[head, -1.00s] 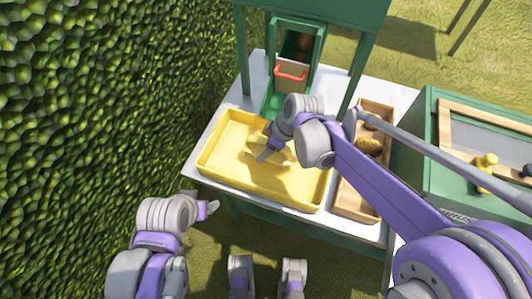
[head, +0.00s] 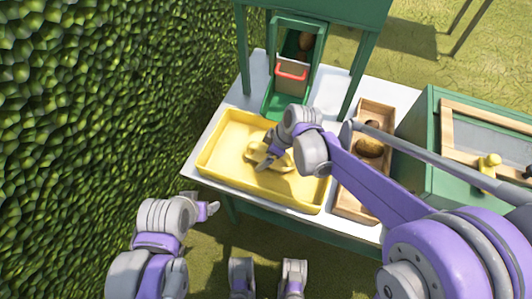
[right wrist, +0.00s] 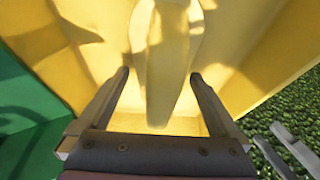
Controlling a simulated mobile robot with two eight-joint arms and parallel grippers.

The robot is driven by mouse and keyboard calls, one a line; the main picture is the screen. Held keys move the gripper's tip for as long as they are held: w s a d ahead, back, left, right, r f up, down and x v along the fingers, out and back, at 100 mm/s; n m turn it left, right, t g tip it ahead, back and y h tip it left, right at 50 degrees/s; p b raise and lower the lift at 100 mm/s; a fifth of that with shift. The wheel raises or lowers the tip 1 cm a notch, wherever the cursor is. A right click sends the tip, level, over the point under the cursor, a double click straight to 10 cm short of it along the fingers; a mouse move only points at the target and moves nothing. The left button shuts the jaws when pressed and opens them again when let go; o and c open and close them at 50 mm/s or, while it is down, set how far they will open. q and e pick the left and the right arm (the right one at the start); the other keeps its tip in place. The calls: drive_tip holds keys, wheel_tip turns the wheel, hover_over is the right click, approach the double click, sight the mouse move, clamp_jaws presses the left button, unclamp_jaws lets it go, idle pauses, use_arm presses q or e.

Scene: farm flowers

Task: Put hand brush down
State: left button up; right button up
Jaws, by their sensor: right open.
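The yellow hand brush (head: 258,153) lies in the yellow tray (head: 212,165) on the table. It is partly hidden by my right gripper (head: 272,161) in the head view. In the right wrist view the brush's long yellow handle (right wrist: 165,65) runs between the two spread fingers of my right gripper (right wrist: 160,82), with visible gaps on both sides. That gripper is open and low over the tray. My left gripper (head: 208,207) is in front of the table's left corner, away from the brush; its finger gap is unclear.
A green stand with a red-rimmed box (head: 291,72) is behind the tray. A wooden crate (head: 352,206) with brown items stands right of it, and a green cabinet (head: 420,140) further right. A hedge (head: 90,100) borders the left.

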drive_tip(key=shift+r, duration=0.3)
drive_tip(key=p+v, duration=0.2)
drive_tip(key=v, duration=0.9)
drive_tip(key=shift+d+r, duration=0.2)
drive_tip(key=shift+r, duration=0.15)
drive_tip(key=s+d+f+m+t+h, duration=0.1)
drive_tip(key=s+d+m, duration=0.3)
drive_tip(key=s+d, duration=0.1)
drive_tip(key=s+d+f+m+t+h, duration=0.1)
drive_tip(key=s+d+f+m+h, duration=0.1)
drive_tip(key=s+d+m, duration=0.3)
drive_tip(key=s+d+f+m+t+h, duration=0.1)
drive_tip(key=s+d+f+m, duration=0.1)
drive_tip(key=s+d+m, duration=0.3)
drive_tip(key=shift+s+f+t, duration=0.2)
drive_tip(key=shift+s+t, duration=0.1)
drive_tip(key=shift+s, duration=0.35)
drive_tip(key=shift+w, duration=0.1)
wheel_tip(320, 180, up, 8)
drive_tip(key=w+p, duration=0.1)
drive_tip(key=p, duration=0.5)
drive_tip(key=shift+w+f, duration=0.2)
